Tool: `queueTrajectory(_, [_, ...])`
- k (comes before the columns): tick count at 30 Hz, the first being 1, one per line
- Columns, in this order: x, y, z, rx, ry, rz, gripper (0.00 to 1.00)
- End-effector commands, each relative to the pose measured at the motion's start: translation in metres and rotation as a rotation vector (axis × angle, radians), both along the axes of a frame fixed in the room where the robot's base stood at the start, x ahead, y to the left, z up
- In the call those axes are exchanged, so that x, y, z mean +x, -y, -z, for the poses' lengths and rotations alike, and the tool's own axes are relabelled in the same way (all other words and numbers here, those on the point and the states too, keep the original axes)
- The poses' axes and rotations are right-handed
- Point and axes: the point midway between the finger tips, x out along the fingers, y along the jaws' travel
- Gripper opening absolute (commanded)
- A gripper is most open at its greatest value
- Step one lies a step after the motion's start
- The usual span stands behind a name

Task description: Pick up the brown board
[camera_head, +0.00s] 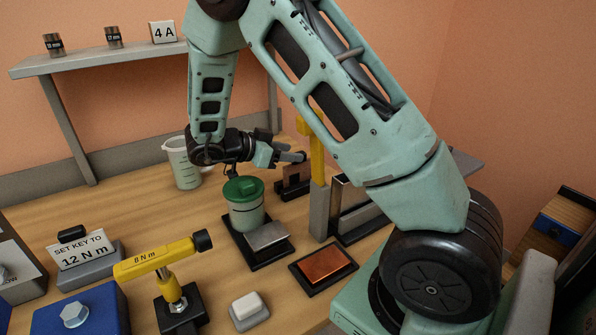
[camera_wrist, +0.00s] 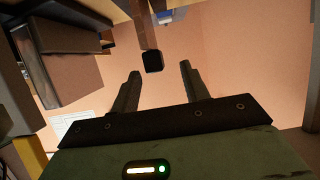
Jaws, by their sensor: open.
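A flat orange-brown plate (camera_head: 325,265) lies on a black base on the bench, right of centre in the head view.
A green-lidded jar (camera_head: 244,205), a grey plate (camera_head: 266,236) and a yellow post (camera_head: 317,150) stand near my arm. A metal-and-black holder (camera_head: 350,212) is right of the post. A yellow torque key (camera_head: 160,258) is in front.

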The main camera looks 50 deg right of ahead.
Motion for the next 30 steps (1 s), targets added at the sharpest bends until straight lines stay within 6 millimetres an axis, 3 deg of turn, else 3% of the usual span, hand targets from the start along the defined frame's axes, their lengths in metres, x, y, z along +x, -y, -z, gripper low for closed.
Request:
queueTrajectory(13, [-0.016,0.042,0.023,-0.001,-0.001,0.001,0.45])
queueTrajectory(22, [-0.017,0.045,0.025,0.0,0.001,0.0,0.45])
queueTrajectory(27, [-0.017,0.045,0.025,0.0,0.001,0.0,0.0])
queueTrajectory(30, [-0.017,0.045,0.025,0.0,0.001,0.0,0.0])
